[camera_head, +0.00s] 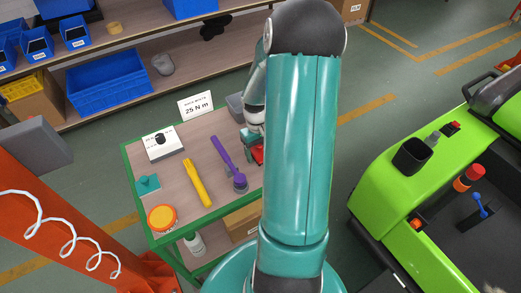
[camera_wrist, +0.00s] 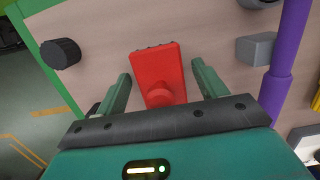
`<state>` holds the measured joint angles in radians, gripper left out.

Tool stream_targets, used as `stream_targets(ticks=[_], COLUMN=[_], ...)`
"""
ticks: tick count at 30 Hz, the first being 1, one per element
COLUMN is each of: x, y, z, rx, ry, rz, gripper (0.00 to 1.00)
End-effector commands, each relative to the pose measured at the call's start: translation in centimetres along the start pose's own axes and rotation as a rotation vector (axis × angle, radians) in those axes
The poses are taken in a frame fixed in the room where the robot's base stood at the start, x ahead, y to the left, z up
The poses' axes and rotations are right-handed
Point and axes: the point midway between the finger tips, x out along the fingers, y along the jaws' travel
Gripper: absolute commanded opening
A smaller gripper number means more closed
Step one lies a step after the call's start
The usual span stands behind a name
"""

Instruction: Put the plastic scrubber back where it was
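A red block with a round knob (camera_wrist: 157,75), which looks like the plastic scrubber, lies on the cart top (camera_wrist: 105,30). Dark bumps show along its far edge in the wrist view. In the head view only a small part of the red block (camera_head: 257,153) shows beside my arm. My gripper (camera_wrist: 163,68) is open, with one green finger on each side of the red block. Gaps show between the block and both fingers. In the head view my gripper (camera_head: 250,140) is mostly hidden behind my arm.
The green-edged cart (camera_head: 222,120) also bears a purple brush (camera_head: 228,161), a yellow tool (camera_head: 197,183), an orange round tin (camera_head: 162,217), a teal piece (camera_head: 148,184), a white box (camera_head: 164,145) and a sign (camera_head: 196,105). A green vehicle (camera_head: 385,195) stands at right.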

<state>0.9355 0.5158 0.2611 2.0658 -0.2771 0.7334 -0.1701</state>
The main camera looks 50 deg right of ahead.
Motion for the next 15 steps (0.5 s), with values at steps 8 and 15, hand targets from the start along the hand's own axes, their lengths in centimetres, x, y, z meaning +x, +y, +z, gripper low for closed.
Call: stream_targets(ticks=[8, 15], x=[-0.4, -4.3], y=[0.0, 0.1], z=[0.1, -0.1], rx=[0.001, 0.001], ry=[0.001, 0.006], rz=[0.0, 0.003], gripper=[0.71, 0.71])
